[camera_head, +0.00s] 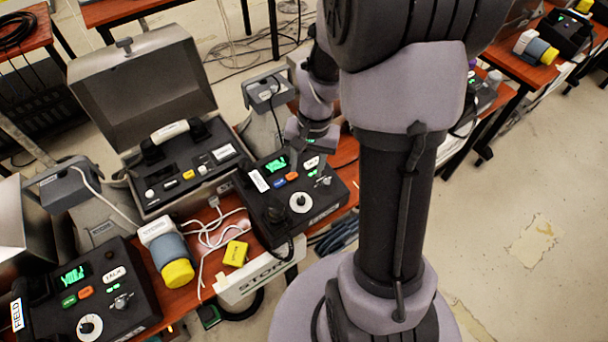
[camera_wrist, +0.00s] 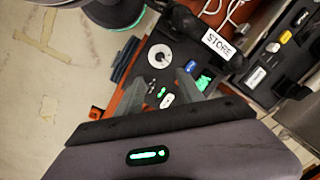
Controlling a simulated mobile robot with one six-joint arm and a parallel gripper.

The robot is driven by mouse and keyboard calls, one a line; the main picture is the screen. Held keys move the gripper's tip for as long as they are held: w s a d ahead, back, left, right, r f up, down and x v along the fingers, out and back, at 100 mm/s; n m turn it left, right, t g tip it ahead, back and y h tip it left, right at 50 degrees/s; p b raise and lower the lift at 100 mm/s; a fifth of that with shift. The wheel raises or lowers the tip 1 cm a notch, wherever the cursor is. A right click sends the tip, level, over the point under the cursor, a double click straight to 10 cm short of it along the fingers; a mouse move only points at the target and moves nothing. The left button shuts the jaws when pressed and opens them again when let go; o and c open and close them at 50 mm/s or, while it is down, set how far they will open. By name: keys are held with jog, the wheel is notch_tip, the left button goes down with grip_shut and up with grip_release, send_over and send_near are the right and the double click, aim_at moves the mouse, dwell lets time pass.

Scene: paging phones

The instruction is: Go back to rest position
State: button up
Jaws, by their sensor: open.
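My gripper (camera_wrist: 162,77) is open and empty in the wrist view, its two grey fingers apart above the store phone. In the head view my gripper (camera_head: 308,138) shows small behind my arm, over the far side of that phone. The store phone (camera_head: 325,190) is a black box with a green display, coloured buttons and a white round dial. Its black handset (camera_wrist: 237,62), labelled STORE, lies along its side. A second phone (camera_head: 110,310), labelled FIELD, stands at the lower left. I cannot tell whether a finger touches the store phone.
An open case (camera_head: 140,85) with a phone stands behind on the red-brown table. White cables, a yellow block (camera_head: 236,253) and a yellow-capped cylinder (camera_head: 170,262) lie between the phones. More equipment (camera_head: 568,30) stands on tables at the upper right. Floor (camera_head: 540,180) at right is clear.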

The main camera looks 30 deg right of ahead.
jog(key=shift+d+r, duration=0.15)
jog(key=shift+r, duration=1.25)
jog(key=s+a+r+n+t, duration=0.2)
jog(key=s+a+r, duration=0.4)
jog(key=a+r, duration=0.2)
jog(key=s+a+r+n+t+y+b, duration=0.1)
jog(key=s+a+r+n+t, duration=0.1)
jog(key=s+a+r, duration=0.3)
jog(key=a+r+t, duration=0.1)
jog(key=a+r, duration=0.2)
jog(key=shift+s+a+t, duration=0.15)
jog(key=shift+s+t, duration=0.15)
jog(key=shift+s, duration=0.1)
